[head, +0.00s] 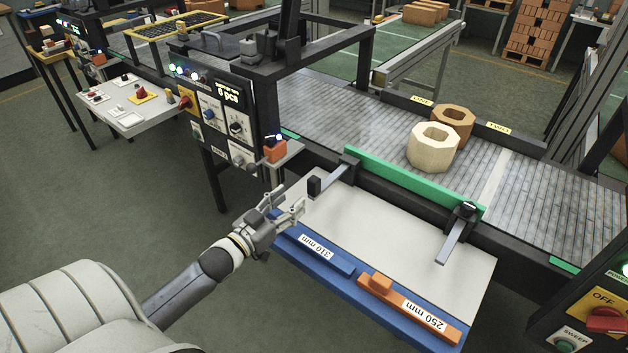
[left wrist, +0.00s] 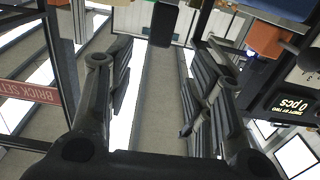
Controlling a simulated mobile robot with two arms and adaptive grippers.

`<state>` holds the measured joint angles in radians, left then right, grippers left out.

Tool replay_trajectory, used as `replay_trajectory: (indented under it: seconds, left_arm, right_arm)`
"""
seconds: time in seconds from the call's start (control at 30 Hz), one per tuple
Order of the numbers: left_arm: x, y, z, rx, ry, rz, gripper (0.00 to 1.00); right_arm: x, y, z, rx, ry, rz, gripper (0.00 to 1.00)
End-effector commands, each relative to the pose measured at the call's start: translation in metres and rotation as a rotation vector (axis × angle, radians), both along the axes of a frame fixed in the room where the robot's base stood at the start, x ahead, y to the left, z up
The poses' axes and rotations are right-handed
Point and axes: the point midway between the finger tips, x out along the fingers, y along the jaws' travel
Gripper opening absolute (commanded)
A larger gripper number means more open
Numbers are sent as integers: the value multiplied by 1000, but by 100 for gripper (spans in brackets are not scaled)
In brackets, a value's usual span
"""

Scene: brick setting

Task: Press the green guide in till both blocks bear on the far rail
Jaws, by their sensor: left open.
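The green guide (head: 412,184) is a long bar along the near edge of the ribbed metal bed. Two grey arms reach from it over the white shelf; the left one ends in a black knob (head: 314,186). A cream octagonal block (head: 430,159) and a brown one (head: 464,128) stand on the bed, each with a hole. The cream block is nearer the guide, with a gap between. The brown block is close to the dark far rail (head: 517,141); contact is unclear. My left gripper (head: 292,206) is open and empty beside the knob. My right gripper is out of view.
Blue (head: 315,251) and orange (head: 407,311) bars marked 310 mm and 250 mm lie along the white shelf's (head: 375,230) near edge. A control panel (head: 228,118) stands left of the bed, another (head: 595,305) at lower right. The shelf's middle is clear.

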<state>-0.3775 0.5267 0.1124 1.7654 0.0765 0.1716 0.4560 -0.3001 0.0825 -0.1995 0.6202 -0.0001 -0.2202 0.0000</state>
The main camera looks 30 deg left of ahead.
Motion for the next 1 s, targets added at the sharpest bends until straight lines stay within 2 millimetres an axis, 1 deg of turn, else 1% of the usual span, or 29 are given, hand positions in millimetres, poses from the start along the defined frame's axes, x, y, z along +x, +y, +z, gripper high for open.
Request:
replay_trajectory:
  seconds: [0.17, 0.5, 0.63, 0.8, 1.0]
  left_arm:
    - [17, -1, 2, 1, -4, 0, 48]
    - [70, -5, 2, 0, -2, 1, 48]
    - [87, -7, 2, 1, -1, 0, 48]
    - [101, -8, 1, 1, 0, 0, 48]
    - [106, -9, 0, 1, 2, 0, 48]
  right_arm:
    - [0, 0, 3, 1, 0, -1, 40]
    - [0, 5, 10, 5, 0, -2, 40]
    - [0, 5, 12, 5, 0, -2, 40]
    - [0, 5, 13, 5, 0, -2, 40]
    - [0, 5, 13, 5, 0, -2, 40]
